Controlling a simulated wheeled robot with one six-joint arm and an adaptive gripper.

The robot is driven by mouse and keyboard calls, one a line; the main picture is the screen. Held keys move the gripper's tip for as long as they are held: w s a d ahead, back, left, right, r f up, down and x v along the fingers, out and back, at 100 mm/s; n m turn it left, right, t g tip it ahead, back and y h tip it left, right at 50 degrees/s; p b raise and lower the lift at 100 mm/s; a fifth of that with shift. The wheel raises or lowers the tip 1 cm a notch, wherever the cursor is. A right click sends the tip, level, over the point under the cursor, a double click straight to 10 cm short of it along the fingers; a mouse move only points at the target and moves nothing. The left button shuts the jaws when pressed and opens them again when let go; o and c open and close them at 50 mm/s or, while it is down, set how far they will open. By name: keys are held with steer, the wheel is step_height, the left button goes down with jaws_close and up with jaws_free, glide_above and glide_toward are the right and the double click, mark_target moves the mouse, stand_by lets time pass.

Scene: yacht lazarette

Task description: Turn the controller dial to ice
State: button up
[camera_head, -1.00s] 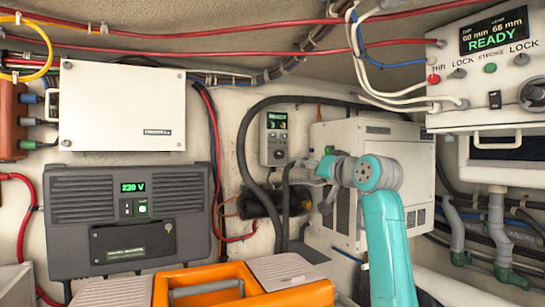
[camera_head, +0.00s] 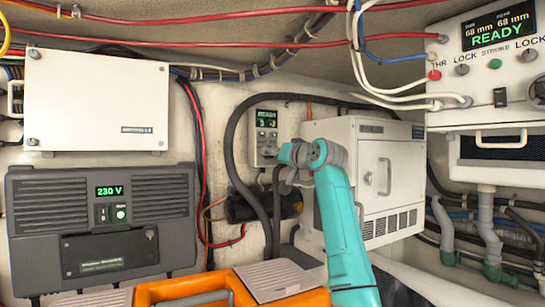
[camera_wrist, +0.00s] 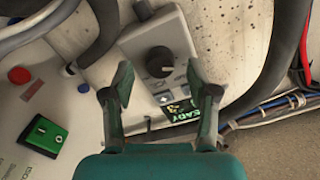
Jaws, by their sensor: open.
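The controller is a small grey wall box (camera_head: 254,151) with a dark display (camera_head: 267,118) at its top, in the middle of the head view. In the wrist view the controller (camera_wrist: 139,41) shows upside down, with a black round dial (camera_wrist: 160,59) and a display reading READY. My gripper (camera_wrist: 158,72) is open, its two green fingers on either side of the dial's lower edge in the picture, holding nothing. I cannot tell whether they touch it. The dial's setting is too small to read. In the head view my wrist is close beside the controller's lower right.
A white cabinet (camera_head: 345,150) stands right of the controller. A thick black hose (camera_head: 232,150) loops around it on the left. A grey inverter (camera_head: 102,220) and a white panel (camera_head: 95,100) are at left. An orange toolbox (camera_head: 250,297) is in front. A separate READY panel (camera_head: 470,75) is upper right.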

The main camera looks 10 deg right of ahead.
steer(key=shift+x, duration=0.8)
jaws_close()
steer(key=shift+m, duration=0.3)
steer(key=shift+r+m, duration=0.1)
steer(key=shift+m, duration=8.5)
